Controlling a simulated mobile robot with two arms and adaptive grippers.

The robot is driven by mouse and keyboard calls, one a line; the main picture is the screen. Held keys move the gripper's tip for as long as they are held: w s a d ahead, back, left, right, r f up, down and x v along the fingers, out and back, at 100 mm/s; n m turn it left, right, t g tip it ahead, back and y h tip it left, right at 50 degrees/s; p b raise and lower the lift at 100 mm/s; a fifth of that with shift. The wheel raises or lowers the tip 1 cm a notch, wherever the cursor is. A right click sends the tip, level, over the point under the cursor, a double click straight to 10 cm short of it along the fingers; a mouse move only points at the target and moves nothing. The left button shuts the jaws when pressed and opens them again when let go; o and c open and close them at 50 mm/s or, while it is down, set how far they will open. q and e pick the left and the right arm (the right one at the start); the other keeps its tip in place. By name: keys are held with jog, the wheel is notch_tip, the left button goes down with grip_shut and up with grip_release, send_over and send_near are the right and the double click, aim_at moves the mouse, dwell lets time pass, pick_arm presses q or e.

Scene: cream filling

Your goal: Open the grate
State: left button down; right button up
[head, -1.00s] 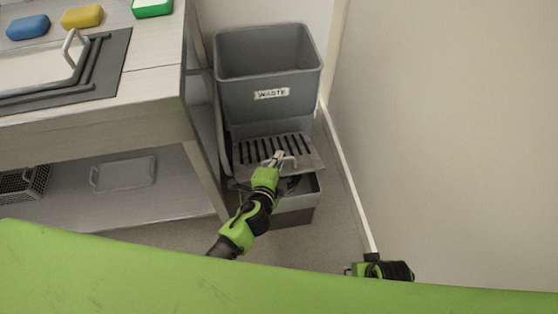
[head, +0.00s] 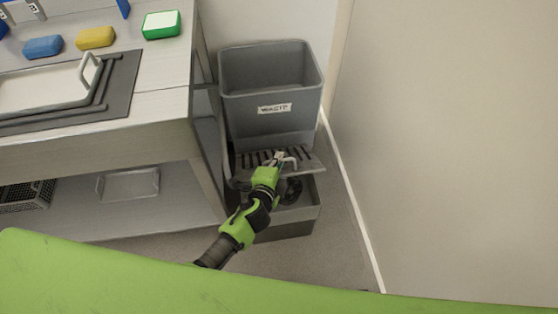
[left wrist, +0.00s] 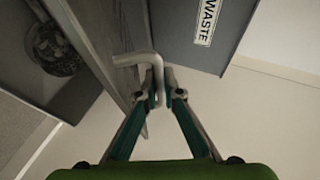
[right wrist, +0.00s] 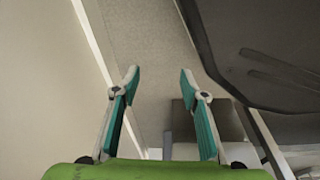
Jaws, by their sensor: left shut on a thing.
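The grate (head: 252,158) is a grey slotted plate on the grey lower bin (head: 290,222), below the waste container. It is tilted up, with its front edge raised, and a dark round opening (head: 291,190) shows beneath it. The grate has a light bent handle (head: 292,160). My left gripper (head: 279,157) is shut on this handle. In the left wrist view, the handle (left wrist: 141,59) passes between the fingertips (left wrist: 161,98), and the raised grate (left wrist: 100,45) is seen nearly edge-on. My right gripper (right wrist: 159,80) is open and empty, seen only in its wrist view.
The grey waste container (head: 250,108) stands behind the grate. A metal table (head: 150,120) with a tray (head: 45,90) and sponges is at the left. A wall (head: 450,150) is close on the right. A strip of floor (head: 340,235) lies between bin and wall.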

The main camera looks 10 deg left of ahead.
jog(key=shift+w+a+r, duration=0.1)
jog(key=shift+w, duration=0.1)
jog(key=c, duration=0.8)
jog(key=w+a+r+n, duration=0.2)
jog(key=w, duration=0.2)
jog(key=w+a+r+n+t, duration=0.1)
jog(key=w+a+r+n, duration=0.1)
jog(key=w, duration=0.2)
jog(key=w+a+r+n+y, duration=0.1)
jog(key=w+a+r+n, duration=0.1)
jog(key=w+n, duration=0.1)
jog(key=shift+w+a+r, duration=0.15)
jog(key=shift+w+a, duration=0.1)
jog(key=shift+w, duration=0.25)
grip_shut()
jog(key=n+t+y, duration=0.1)
jog(key=n+t, duration=0.3)
jog(key=n, duration=2.6)
send_near(290, 172)
jog(key=w+f, duration=0.1)
jog(key=w, duration=0.1)
jog(key=w+a+f, duration=0.1)
jog(key=w+f, duration=0.2)
jog(key=shift+w+a+f, duration=0.2)
jog(key=shift+w+a, duration=0.2)
